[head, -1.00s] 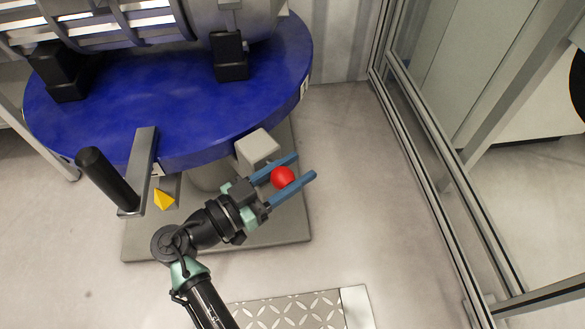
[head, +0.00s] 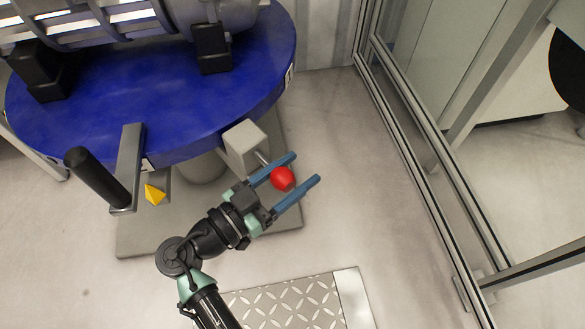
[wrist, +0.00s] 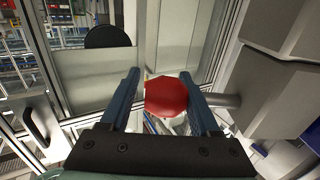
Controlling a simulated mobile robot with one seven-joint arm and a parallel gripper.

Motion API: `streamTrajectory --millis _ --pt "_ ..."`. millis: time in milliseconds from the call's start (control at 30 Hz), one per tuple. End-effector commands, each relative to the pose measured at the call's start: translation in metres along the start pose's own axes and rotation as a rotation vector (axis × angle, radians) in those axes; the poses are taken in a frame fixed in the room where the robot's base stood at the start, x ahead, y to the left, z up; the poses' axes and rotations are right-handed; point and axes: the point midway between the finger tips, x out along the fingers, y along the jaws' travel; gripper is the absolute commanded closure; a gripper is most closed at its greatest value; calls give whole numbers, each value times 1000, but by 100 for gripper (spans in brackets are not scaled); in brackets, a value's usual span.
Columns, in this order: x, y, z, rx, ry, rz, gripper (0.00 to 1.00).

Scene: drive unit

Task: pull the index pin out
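The index pin's red ball knob (head: 283,179) stands off a grey block (head: 243,146) at the turntable's rim. A short length of its metal shaft (head: 262,158) shows between block and knob. My gripper (head: 306,167) has its two blue fingers on either side of the knob, and a gap shows between the knob and the lower finger. In the wrist view the knob (wrist: 166,97) sits between the fingers, close to the right one, with a slight gap at the left. The shaft runs right, behind the right finger, to the block.
The blue round table (head: 150,115) carries a large metal drive unit (head: 120,20). A black handle (head: 97,178) and a yellow pointer (head: 154,194) are left of my arm. A framed glass partition (head: 420,140) stands right. Floor between is clear.

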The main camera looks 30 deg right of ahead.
Motion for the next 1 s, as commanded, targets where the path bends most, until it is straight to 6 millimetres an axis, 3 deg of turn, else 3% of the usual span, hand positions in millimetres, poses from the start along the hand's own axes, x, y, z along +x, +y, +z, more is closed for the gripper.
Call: streamTrajectory --millis 467,567,1000 --pt "-6 -2 -2 1 0 -4 39" --pt "-19 -2 -3 1 0 -5 39" --pt "-110 -1 -2 0 1 -5 39"
